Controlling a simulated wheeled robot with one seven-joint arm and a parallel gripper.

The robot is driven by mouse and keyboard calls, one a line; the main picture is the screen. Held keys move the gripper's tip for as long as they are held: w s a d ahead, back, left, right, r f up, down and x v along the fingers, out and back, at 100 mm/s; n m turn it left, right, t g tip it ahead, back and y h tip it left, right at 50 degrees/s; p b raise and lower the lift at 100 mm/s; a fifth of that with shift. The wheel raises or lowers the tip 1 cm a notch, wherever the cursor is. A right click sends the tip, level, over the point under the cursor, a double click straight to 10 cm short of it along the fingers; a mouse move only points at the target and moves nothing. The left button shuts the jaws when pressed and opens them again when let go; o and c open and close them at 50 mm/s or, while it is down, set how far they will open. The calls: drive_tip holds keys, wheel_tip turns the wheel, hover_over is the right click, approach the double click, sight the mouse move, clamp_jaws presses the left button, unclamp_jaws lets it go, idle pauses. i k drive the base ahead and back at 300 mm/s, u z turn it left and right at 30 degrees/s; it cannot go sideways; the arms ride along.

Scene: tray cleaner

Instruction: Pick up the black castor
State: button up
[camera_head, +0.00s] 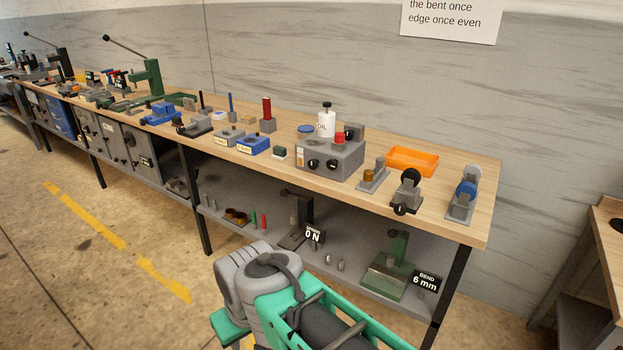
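A small device with a round black wheel, which looks like the black castor (411,175), stands near the right end of the long workbench. It has a grey base and a dark knob low at its front. A similar device with a blue wheel (467,188) stands to its right. One with a brown wheel or roller (369,176) stands to its left. My green and grey arm fills the bottom middle, in front of the bench. The fingers of my gripper do not show.
The wooden bench top (478,232) has a clear strip at its front right. An orange tray (412,160) lies behind the castors. A grey box with knobs (330,165) and a white oil bottle (326,122) stand left. A green press (391,268) sits on the lower shelf.

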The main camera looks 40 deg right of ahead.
sight(411, 177)
drive_tip(key=u, duration=1.8)
drive_tip(key=k, duration=2.35)
drive_tip(key=z, duration=1.25)
drive_tip(key=i, duration=0.55)
drive_tip(key=u, duration=0.05)
